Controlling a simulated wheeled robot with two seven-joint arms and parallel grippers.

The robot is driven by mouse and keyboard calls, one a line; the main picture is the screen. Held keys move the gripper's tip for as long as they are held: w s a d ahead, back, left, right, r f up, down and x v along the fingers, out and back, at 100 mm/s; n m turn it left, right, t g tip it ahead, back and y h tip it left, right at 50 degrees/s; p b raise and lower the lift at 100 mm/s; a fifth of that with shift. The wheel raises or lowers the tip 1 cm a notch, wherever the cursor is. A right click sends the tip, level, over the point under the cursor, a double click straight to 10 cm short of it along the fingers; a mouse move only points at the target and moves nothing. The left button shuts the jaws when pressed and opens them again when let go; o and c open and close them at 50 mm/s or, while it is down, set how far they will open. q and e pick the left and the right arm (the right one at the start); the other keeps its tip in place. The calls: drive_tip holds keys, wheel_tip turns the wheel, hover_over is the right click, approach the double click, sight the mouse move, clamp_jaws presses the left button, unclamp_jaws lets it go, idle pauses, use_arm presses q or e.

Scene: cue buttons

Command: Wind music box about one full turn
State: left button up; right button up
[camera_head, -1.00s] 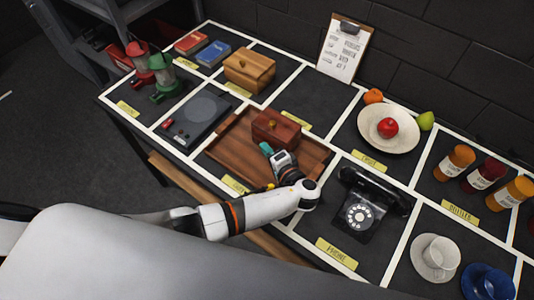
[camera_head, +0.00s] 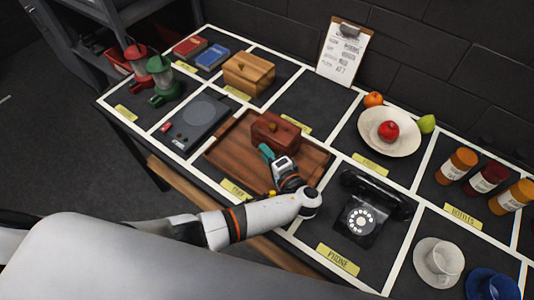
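A dark red wooden box (camera_head: 271,133) with a small yellowish knob on its side stands on a brown wooden tray (camera_head: 230,152). A lighter wooden box (camera_head: 249,72) with a knob stands in the cell behind it. I cannot tell for certain which of the two is the music box. My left gripper (camera_head: 267,152) is over the tray, close to the front of the red box, its teal fingertip pointing at it. Whether it touches the box, and whether the fingers are open, I cannot tell. My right gripper is not in view.
A black rotary phone (camera_head: 365,205) stands right of my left arm. A flat dark device (camera_head: 197,118) lies left of the tray. Lanterns (camera_head: 160,75), a fruit plate (camera_head: 388,140), jars (camera_head: 456,165) and cups (camera_head: 438,260) fill other cells.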

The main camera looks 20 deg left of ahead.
use_arm(q)
drive_tip(key=shift+s+d, duration=0.1)
drive_tip(key=b+v, duration=0.2)
drive_tip(key=v, duration=0.9)
drive_tip(key=shift+s+d+r, duration=0.1)
drive_tip(key=shift+s+d, duration=0.15)
drive_tip(key=shift+d, duration=0.05)
